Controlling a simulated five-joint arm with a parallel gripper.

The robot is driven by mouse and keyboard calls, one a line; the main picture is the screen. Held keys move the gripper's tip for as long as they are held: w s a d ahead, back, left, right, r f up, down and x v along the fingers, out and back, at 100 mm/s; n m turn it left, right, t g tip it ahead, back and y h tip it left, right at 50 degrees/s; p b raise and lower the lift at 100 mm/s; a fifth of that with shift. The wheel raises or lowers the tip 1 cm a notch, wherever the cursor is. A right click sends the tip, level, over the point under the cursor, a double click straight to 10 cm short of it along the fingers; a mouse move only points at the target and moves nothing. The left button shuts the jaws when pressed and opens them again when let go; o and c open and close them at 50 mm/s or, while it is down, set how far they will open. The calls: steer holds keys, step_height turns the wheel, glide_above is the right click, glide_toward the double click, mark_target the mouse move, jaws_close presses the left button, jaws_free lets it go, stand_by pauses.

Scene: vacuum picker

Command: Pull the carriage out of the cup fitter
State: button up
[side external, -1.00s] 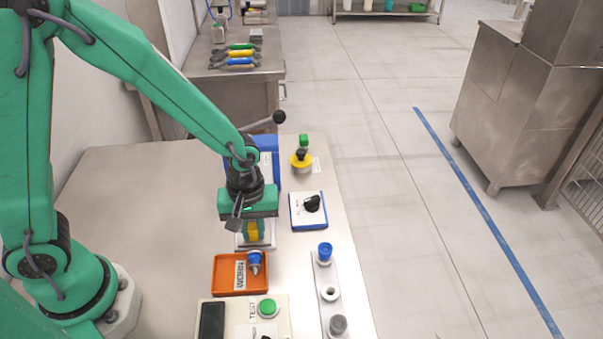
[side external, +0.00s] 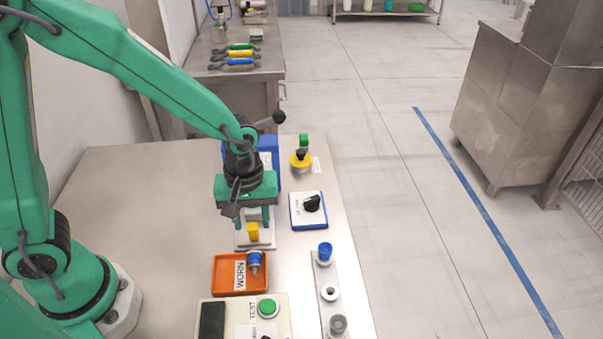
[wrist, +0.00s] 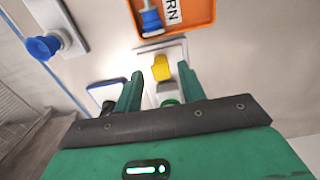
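The cup fitter (side external: 269,147) is a blue body with a black ball-ended lever, partly hidden behind my gripper. A pale plate (side external: 269,242) lies in front of it, with a yellow block (side external: 253,231) on it that appears to be the carriage's grip; the block also shows in the wrist view (wrist: 161,68). My gripper (side external: 254,216) is above and just behind the yellow block. Its two green fingers are apart and empty in the wrist view, with the block beyond their tips. My gripper hides where the carriage meets the fitter.
An orange WORN tray (side external: 226,286) with a blue cup fitting (side external: 254,262) sits just in front. A white-and-blue panel with a black knob (side external: 312,203) is close on the right. A grey strip with a blue cup (side external: 325,250) stands front right. The table's left side is clear.

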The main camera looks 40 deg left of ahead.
steer(key=shift+r, duration=2.1)
steer(key=shift+a+r, duration=0.25)
steer(key=shift+r, duration=0.15)
steer(key=s+a+r+m+t, duration=0.5)
steer(key=s+a+r+m, duration=0.4)
steer(key=a+r, duration=0.2)
steer(key=shift+a+r+t, duration=0.2)
steer(key=shift+r+t, duration=0.1)
steer(key=shift+r, duration=1)
